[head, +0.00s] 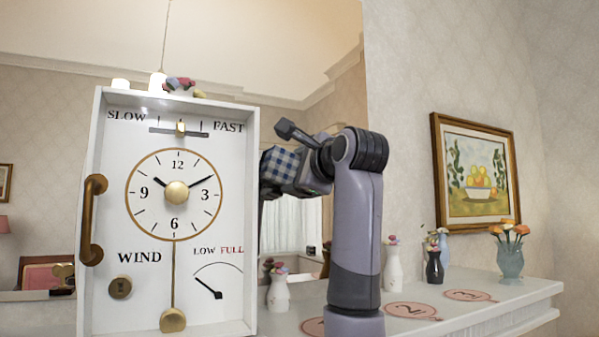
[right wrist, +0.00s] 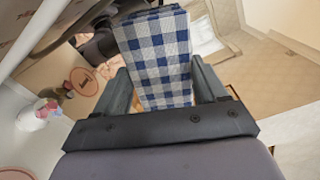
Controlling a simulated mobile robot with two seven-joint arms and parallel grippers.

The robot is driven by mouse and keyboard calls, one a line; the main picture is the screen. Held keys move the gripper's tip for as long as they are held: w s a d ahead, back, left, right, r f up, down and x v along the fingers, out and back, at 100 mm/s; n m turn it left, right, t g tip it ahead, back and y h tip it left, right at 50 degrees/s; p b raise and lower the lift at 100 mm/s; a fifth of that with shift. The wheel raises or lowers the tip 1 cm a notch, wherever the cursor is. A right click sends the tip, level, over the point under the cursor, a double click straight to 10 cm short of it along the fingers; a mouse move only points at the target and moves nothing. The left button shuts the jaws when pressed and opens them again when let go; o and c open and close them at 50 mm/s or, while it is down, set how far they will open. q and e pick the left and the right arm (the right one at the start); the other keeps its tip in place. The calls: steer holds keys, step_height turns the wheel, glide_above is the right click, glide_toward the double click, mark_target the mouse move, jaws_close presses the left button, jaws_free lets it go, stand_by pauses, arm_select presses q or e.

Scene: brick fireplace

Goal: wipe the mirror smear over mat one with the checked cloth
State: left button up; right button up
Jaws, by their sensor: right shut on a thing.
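The blue-and-white checked cloth (right wrist: 158,60) is held between the fingers of my right gripper (right wrist: 163,85). In the head view the cloth (head: 279,165) is in front of the mirror (head: 300,60), just right of the clock box; I cannot tell whether it touches the glass. My right gripper (head: 305,178) is partly hidden behind my arm. Mat one (head: 312,327) lies on the mantel, mostly hidden by my arm. Mat two (head: 411,310) and mat three (head: 470,295) lie to its right. I cannot make out a smear. My left gripper is out of view.
A white clock box (head: 230,270) with a brass handle stands close on the left. A white vase (head: 278,292) stands between it and my arm. Another white vase (head: 393,266), a dark vase (head: 434,268) and a blue vase (head: 510,262) stand along the mantel (head: 500,308).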

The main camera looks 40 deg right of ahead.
steer(key=shift+b+v, duration=1.05)
steer(key=shift+v, duration=1.85)
steer(key=shift+b+v, duration=0.55)
steer(key=shift+v, duration=0.95)
steer(key=shift+f, duration=0.1)
